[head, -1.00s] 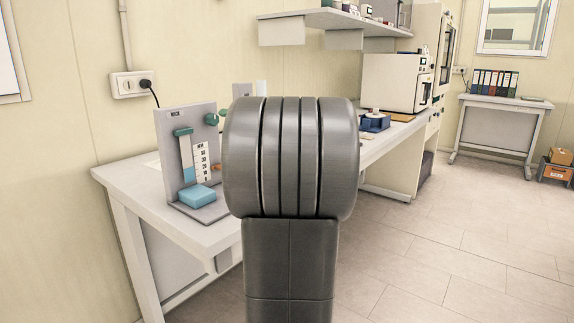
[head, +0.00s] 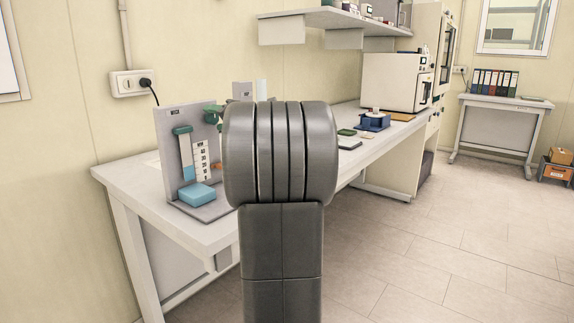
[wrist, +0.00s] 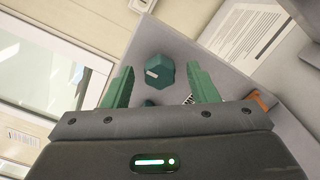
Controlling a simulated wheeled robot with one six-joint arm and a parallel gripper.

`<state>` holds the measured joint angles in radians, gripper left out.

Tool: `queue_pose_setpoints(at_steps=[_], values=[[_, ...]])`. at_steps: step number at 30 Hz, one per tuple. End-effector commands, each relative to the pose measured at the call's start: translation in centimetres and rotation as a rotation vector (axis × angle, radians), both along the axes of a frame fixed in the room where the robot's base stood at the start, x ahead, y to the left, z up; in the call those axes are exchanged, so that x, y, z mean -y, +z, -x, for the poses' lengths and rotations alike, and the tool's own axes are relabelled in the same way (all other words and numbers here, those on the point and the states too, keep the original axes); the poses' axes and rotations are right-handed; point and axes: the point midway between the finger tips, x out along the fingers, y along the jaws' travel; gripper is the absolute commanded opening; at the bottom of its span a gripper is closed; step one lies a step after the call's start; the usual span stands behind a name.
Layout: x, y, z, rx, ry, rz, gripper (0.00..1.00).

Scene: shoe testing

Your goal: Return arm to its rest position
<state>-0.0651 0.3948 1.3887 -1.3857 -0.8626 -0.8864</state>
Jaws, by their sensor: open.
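My gripper (wrist: 161,90) shows in the wrist view with two green fingers spread apart and nothing between them. Beyond the fingers is a dark green knob (wrist: 160,70) with a white mark, on a grey panel (wrist: 205,60). The fingers look apart from the knob.
A long white bench (head: 120,175) runs along the wall. A blue fixture (head: 374,121) and a white oven-like machine (head: 395,82) stand farther back. A shelf (head: 330,18) hangs above. A side table (head: 500,103) with binders is at right.

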Motion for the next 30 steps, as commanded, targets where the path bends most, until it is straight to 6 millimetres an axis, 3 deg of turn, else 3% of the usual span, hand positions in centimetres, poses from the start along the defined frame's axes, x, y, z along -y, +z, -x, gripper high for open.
queue_pose_setpoints(at_steps=[2, 4, 30], values=[[-1.48, -0.13, -1.03, -0.001, 0.004, -0.001, 0.53], [-1.32, 0.57, -1.01, -0.060, 0.000, -0.047, 0.53], [-1.25, 0.32, -0.96, -0.817, 0.000, -0.636, 0.53]])
